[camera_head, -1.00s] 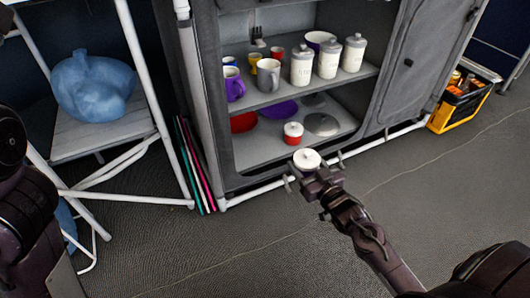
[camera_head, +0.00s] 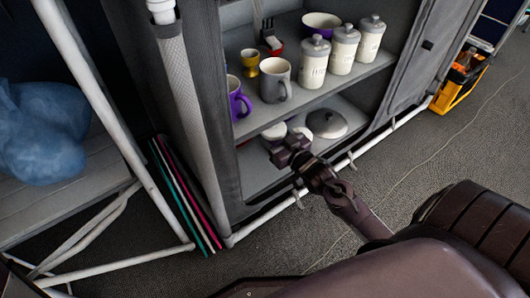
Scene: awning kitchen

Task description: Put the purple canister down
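My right gripper (camera_head: 289,149) reaches into the front of the cabinet's lower shelf (camera_head: 258,178). Two white lids show just beyond it, a left one (camera_head: 274,132) and a right one (camera_head: 299,131). The bodies under them are mostly hidden by my gripper, so no purple canister side shows. I cannot tell which lid belongs to the purple canister, or whether the fingers are closed on it. My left gripper is out of view.
A grey domed lid (camera_head: 326,124) sits right of the gripper on the lower shelf. The upper shelf holds a purple mug (camera_head: 236,101), a grey mug (camera_head: 275,82) and white canisters (camera_head: 314,62). A white rail (camera_head: 285,204) runs along the cabinet's base.

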